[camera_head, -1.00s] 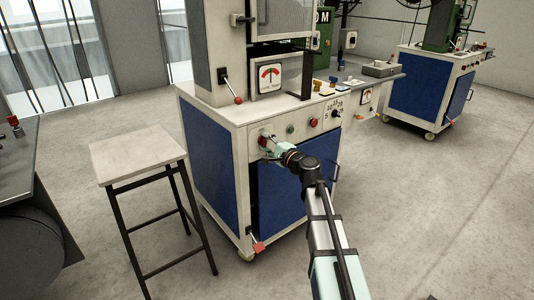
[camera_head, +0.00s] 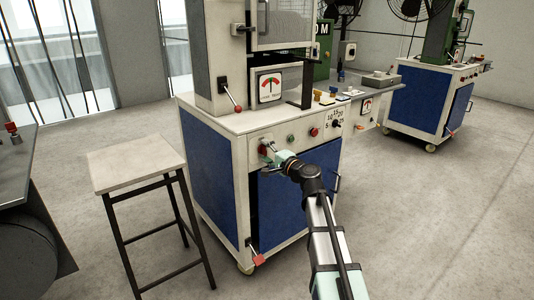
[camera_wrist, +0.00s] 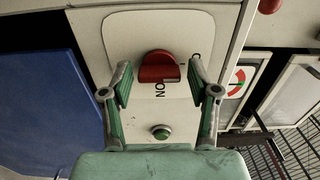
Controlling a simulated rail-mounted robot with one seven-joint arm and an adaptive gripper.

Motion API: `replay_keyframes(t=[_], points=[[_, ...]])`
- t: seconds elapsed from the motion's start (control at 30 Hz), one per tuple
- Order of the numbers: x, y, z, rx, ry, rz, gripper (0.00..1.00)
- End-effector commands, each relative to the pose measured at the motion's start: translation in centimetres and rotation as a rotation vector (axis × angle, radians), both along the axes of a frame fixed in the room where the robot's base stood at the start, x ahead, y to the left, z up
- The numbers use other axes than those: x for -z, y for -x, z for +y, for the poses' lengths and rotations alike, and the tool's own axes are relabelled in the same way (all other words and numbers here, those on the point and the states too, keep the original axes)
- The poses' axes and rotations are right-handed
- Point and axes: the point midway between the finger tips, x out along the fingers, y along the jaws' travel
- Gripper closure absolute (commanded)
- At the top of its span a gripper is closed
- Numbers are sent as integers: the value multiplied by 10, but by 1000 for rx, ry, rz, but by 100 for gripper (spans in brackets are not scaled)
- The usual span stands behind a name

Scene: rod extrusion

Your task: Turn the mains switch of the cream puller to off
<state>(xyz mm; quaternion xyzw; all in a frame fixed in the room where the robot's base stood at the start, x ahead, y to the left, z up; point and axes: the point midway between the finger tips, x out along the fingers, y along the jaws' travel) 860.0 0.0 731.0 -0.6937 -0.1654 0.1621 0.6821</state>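The cream puller (camera_head: 218,140) is a cream cabinet with blue doors. Its mains switch, a red half-round knob (camera_wrist: 158,67), sits on a pale plate marked "ON" in the wrist view; another mark near the knob is partly hidden by a finger. In the head view the switch (camera_head: 265,148) is at the left of the front panel, partly covered by my gripper (camera_head: 271,155). My gripper (camera_wrist: 160,82) is open, with one green finger on each side of the knob and a visible gap on both sides.
A green button (camera_wrist: 160,132) lies near the switch; a red button (camera_head: 314,132) and a numbered dial (camera_head: 336,123) are further right. A red-tipped lever (camera_head: 257,259) sticks out low on the cabinet. A stool (camera_head: 137,165) stands at left.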

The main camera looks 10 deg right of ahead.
Motion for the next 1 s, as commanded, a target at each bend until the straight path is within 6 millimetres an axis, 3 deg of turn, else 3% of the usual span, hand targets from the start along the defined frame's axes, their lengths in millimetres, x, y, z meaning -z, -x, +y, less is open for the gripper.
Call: replay_keyframes(t=[0.3,0.47,1.0], points=[[1,1,0,0,0,1,31],[1,12,-5,1,-2,1,31],[0,95,-46,2,-1,0,31]])
